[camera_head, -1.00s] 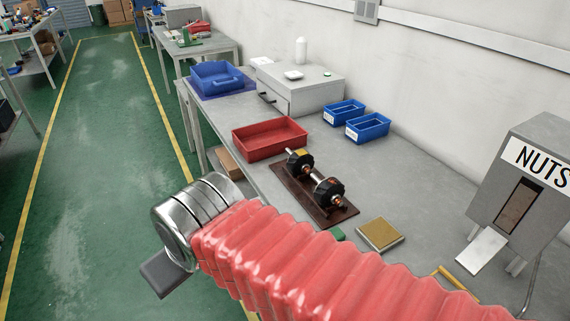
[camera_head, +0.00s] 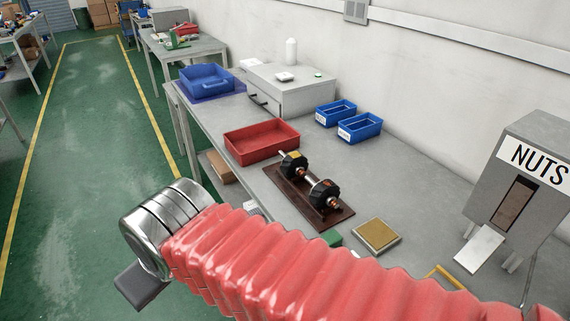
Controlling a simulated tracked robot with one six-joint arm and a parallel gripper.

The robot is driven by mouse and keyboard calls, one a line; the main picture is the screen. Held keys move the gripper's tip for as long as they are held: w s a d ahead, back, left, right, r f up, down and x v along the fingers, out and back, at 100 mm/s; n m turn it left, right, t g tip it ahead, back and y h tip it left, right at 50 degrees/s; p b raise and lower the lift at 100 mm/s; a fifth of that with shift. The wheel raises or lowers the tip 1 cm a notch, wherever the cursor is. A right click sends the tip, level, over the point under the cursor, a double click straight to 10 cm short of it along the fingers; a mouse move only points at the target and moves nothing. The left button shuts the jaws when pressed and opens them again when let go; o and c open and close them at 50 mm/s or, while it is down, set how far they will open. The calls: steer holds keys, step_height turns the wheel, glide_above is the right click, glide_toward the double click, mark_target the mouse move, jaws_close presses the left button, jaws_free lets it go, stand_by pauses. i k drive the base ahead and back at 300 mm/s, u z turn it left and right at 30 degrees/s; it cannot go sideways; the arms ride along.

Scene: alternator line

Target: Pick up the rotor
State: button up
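Two black rotors with copper-coloured and metal shaft parts lie on a dark brown board (camera_head: 279,178) on the grey workbench. The nearer rotor (camera_head: 324,193) sits toward the board's front end. The farther rotor (camera_head: 293,164) sits behind it, toward the red tray. My arm, in a red ribbed sleeve, crosses the foreground in front of the bench. Its metal wrist is at the lower left, over the green floor, left of the board. A dark piece of my gripper (camera_head: 140,286) shows below the wrist. Its fingertips cannot be made out, so its opening is unclear.
A red tray (camera_head: 262,153) stands behind the rotors. Blue bins (camera_head: 360,138) and a grey drawer box (camera_head: 296,100) are farther back. The NUTS dispenser (camera_head: 515,190) stands at right. A tan-topped square pad (camera_head: 377,247) lies near the board. The bench's right middle is clear.

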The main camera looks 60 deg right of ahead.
mark_target(294, 164)
steer(key=i, duration=0.9)
steer(key=z, duration=0.05)
